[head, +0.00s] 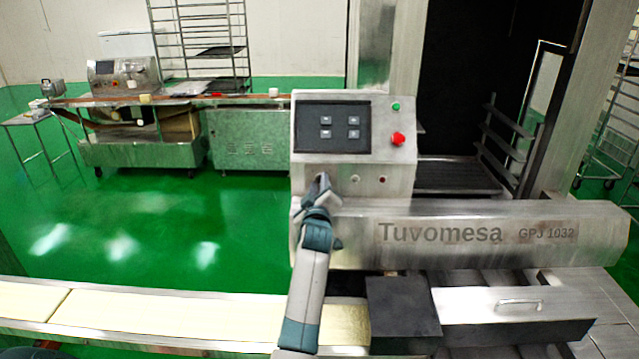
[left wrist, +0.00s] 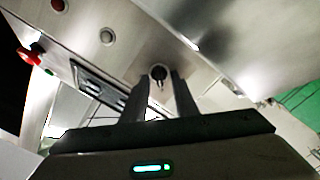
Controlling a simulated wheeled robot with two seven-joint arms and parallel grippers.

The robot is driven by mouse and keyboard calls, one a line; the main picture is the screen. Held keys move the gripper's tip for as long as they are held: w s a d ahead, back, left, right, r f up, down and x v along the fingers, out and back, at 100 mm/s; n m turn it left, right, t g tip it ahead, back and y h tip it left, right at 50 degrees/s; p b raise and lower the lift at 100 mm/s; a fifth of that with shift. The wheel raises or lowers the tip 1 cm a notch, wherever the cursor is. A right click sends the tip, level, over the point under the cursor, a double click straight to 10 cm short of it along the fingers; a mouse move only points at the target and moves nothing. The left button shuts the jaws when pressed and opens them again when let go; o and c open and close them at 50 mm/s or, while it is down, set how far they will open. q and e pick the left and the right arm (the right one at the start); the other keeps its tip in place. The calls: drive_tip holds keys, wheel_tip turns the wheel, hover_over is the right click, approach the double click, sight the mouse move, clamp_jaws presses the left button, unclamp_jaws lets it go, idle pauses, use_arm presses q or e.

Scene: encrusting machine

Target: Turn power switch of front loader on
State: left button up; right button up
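The front loader is the steel machine marked "Tuvomesa GPJ 1032" (head: 480,234), with an upright control box (head: 405,165) at its left end. My left gripper (head: 321,182) is at the lower left of the box's front and hides that spot in the head view. In the left wrist view a small dark switch (left wrist: 157,72) on the steel panel lies at the tips of my left gripper's fingers (left wrist: 161,80). The fingers are apart, with a gap between them. I cannot tell whether they touch the switch. My right gripper is not in view.
The box carries a black button panel (head: 333,127), a green button (head: 396,106), a red knob (head: 398,139) and two small round fittings beside my gripper. A conveyor (head: 150,313) runs along the front left. Green floor is open behind it.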

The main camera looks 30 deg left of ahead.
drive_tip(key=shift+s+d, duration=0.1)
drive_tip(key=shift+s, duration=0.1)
use_arm(q)
drive_tip(key=shift+s, duration=0.1)
drive_tip(key=shift+c, duration=0.7)
clamp_jaws()
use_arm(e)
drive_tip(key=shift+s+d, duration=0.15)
